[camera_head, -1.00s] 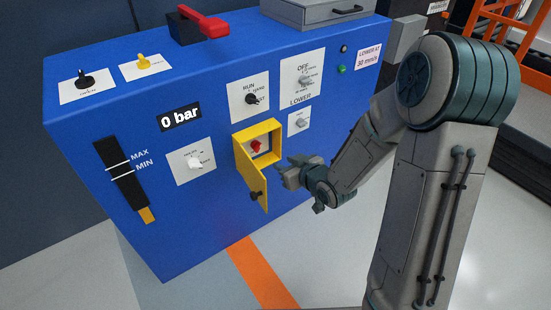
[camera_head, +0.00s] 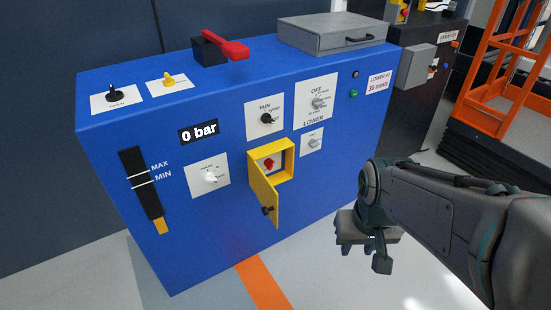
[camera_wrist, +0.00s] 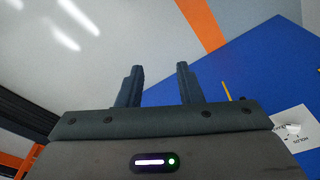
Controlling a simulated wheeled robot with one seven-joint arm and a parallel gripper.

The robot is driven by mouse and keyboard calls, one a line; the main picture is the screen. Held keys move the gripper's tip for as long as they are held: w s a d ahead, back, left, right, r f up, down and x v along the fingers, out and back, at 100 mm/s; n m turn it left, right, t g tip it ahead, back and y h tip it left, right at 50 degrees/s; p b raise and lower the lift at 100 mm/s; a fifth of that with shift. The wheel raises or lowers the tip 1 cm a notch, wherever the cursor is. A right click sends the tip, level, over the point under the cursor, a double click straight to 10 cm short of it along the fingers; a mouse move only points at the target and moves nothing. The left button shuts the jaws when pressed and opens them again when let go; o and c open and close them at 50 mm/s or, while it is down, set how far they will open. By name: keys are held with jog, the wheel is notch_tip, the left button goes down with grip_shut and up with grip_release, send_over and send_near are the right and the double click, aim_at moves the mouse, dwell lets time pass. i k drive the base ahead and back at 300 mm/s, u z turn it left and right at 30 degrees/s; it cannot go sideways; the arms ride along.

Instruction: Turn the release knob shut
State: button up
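The blue cabinet (camera_head: 110,200) carries several knobs on white plates. A pale knob (camera_head: 209,178) is low on the left of its front. A small grey knob (camera_head: 313,142) is under the word LOWER. A red knob (camera_head: 269,164) sits inside a yellow box (camera_head: 289,160) whose door (camera_head: 262,195) hangs open. The labels are too small to tell which is the release knob. My gripper (camera_head: 362,254) is right of the yellow box, apart from the cabinet. In the wrist view its two fingers (camera_wrist: 160,74) are apart with nothing between; a white-plated pale knob (camera_wrist: 293,130) shows at right.
A black knob (camera_head: 267,118) and an OFF selector (camera_head: 316,103) are higher on the front. A red lever (camera_head: 235,50) and a grey case (camera_head: 332,33) are on top. An orange frame (camera_head: 500,100) stands at right. The floor before the cabinet is clear.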

aim_at(269, 163)
jog(key=k, duration=0.35)
jog(key=u, duration=1.45)
jog(key=i, duration=1)
jog(key=z, duration=1.5)
